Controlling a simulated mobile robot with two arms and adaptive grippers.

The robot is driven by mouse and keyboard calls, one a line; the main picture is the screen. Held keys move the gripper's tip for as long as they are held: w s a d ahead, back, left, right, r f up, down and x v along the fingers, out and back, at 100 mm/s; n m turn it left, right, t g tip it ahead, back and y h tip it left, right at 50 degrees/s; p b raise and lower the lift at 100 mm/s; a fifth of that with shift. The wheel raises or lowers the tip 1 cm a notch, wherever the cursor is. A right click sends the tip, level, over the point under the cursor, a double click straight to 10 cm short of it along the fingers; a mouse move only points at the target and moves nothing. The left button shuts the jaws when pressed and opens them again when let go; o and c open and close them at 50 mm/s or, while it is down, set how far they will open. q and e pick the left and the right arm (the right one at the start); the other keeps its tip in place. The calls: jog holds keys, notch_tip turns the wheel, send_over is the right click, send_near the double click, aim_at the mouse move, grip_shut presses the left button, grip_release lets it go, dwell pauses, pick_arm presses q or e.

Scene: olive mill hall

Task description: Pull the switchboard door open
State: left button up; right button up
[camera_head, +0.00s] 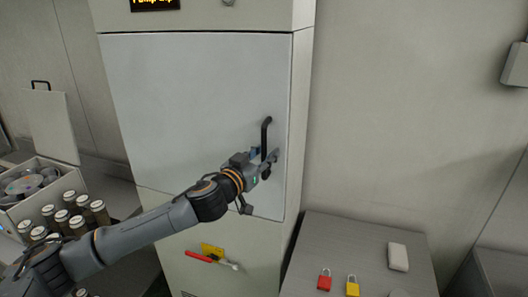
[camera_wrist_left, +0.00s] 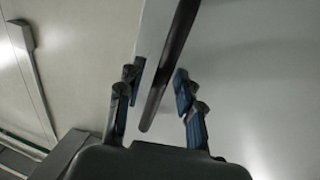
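The switchboard door (camera_head: 190,95) is a flat pale grey panel, closed flush in its cabinet. Its black vertical bar handle (camera_head: 266,130) sits near the door's right edge. My left gripper (camera_head: 264,156) is at the lower part of the handle. In the left wrist view the handle (camera_wrist_left: 170,65) runs between the two blue-padded fingers of the gripper (camera_wrist_left: 155,84). The fingers stand apart on either side of the bar, with gaps showing at both sides. My right gripper is out of view.
A grey bench (camera_head: 340,240) at the right holds a red padlock (camera_head: 324,282), a yellow padlock (camera_head: 352,287) and a pale block (camera_head: 398,257). Several capped jars (camera_head: 68,218) and an open box (camera_head: 60,178) stand at the left. A red-handled tool (camera_head: 200,256) is on the cabinet below the door.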

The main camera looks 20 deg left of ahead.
pick_arm(q)
grip_shut()
dwell(0.5)
